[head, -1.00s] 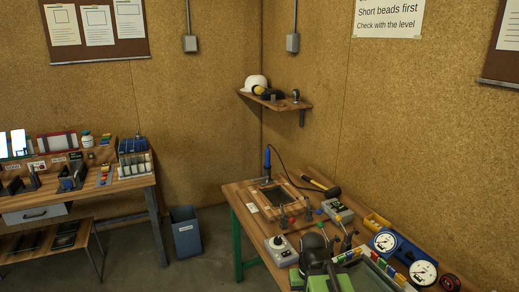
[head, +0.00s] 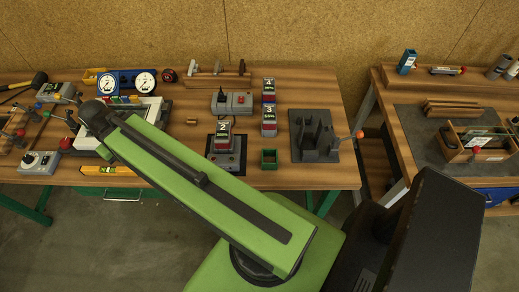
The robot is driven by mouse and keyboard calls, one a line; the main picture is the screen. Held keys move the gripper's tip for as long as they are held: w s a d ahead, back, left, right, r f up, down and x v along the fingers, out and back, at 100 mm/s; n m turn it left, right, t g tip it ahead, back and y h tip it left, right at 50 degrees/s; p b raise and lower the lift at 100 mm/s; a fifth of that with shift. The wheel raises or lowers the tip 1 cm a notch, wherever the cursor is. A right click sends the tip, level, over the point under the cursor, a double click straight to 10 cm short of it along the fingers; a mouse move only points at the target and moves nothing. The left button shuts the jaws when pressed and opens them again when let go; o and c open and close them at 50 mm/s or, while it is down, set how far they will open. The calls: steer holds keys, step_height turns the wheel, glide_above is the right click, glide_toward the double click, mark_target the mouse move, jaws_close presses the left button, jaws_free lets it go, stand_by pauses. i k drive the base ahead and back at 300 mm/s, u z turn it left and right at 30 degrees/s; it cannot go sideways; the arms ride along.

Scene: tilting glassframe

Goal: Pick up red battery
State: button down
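Several upright blocks with numbered labels and some red on them stand on the long wooden workbench (head: 320,90). The block marked 2 (head: 223,130) sits on a grey device in the middle. The blocks marked 4 (head: 269,88) and 3 (head: 269,122) stand to its right, one behind the other. I cannot tell which, if any, is the red battery. A small red item (head: 66,144) lies at the left, too small to identify. My green arm crosses the view towards the left of the bench. My gripper's fingers do not show.
A small green open box (head: 269,159) and a dark holder (head: 315,139) are near the front edge. Blue-framed gauges (head: 126,83) stand at back left. A second bench (head: 397,110) is at right.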

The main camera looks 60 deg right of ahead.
mark_target(223, 135)
steer(key=z, duration=0.05)
steer(key=k, duration=0.65)
steer(key=z, duration=0.8)
steer(key=i, duration=0.95)
